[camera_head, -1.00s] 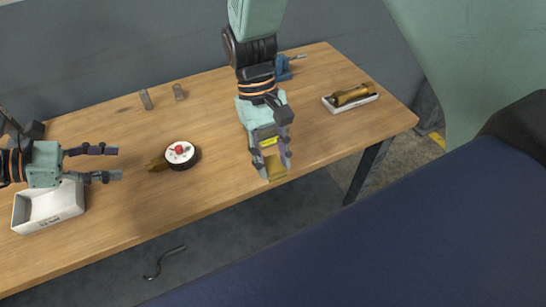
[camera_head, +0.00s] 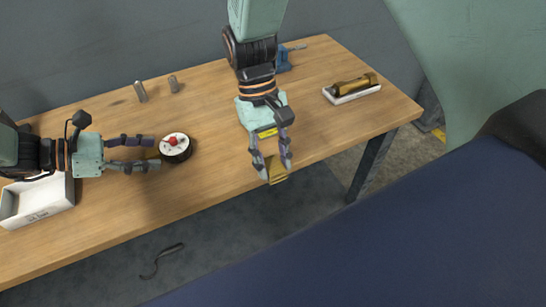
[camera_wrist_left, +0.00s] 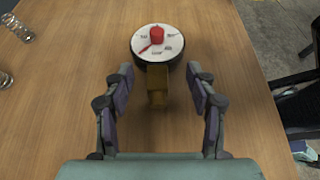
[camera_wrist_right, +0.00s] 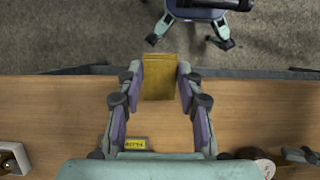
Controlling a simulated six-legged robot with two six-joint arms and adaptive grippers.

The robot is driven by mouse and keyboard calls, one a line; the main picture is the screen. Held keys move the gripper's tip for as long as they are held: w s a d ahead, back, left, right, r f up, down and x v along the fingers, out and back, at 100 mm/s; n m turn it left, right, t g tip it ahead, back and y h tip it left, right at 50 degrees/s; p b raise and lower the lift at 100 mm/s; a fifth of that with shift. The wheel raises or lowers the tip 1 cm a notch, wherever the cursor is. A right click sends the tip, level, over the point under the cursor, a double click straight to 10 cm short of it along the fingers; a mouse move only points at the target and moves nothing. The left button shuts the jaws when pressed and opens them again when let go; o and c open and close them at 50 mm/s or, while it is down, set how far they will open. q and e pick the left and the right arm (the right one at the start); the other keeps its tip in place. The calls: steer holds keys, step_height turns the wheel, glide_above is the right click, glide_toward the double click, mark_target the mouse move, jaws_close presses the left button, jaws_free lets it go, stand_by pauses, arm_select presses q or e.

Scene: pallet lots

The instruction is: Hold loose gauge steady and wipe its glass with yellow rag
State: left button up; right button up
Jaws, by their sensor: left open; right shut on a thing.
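The loose gauge (camera_head: 175,149) lies on the wooden table, with a black rim, white face and red centre. In the left wrist view the gauge (camera_wrist_left: 158,43) is ahead, its brass stem (camera_wrist_left: 157,86) pointing between my fingers. My left gripper (camera_head: 156,154) is open, its fingers on both sides of the stem and apart from it. My right gripper (camera_head: 273,172) is shut on the yellow rag (camera_head: 278,177), held near the table's front edge. The rag (camera_wrist_right: 159,77) hangs between the fingertips in the right wrist view.
A white box (camera_head: 38,208) sits at the table's left, partly behind my left arm. Two metal cylinders (camera_head: 140,92) stand at the back. A brass part (camera_head: 352,84) rests on a white tray (camera_head: 338,98) at right, near a blue vise (camera_head: 283,60).

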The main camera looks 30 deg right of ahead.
arm_select(q)
steer(key=shift+w+d+f, duration=0.15)
steer(key=shift+d+f, duration=0.2)
steer(key=shift+d, duration=0.15)
arm_select(e)
steer(key=shift+w+f, duration=0.2)
steer(key=shift+f, duration=0.1)
arm_select(q)
steer(key=shift+d, duration=0.25)
arm_select(e)
steer(key=shift+d, duration=0.15)
arm_select(q)
steer(key=shift+a, duration=0.1)
arm_select(e)
steer(key=shift+s, duration=0.1)
arm_select(q)
steer(key=shift+c, duration=0.6)
steer(key=c, duration=0.9)
jaws_close()
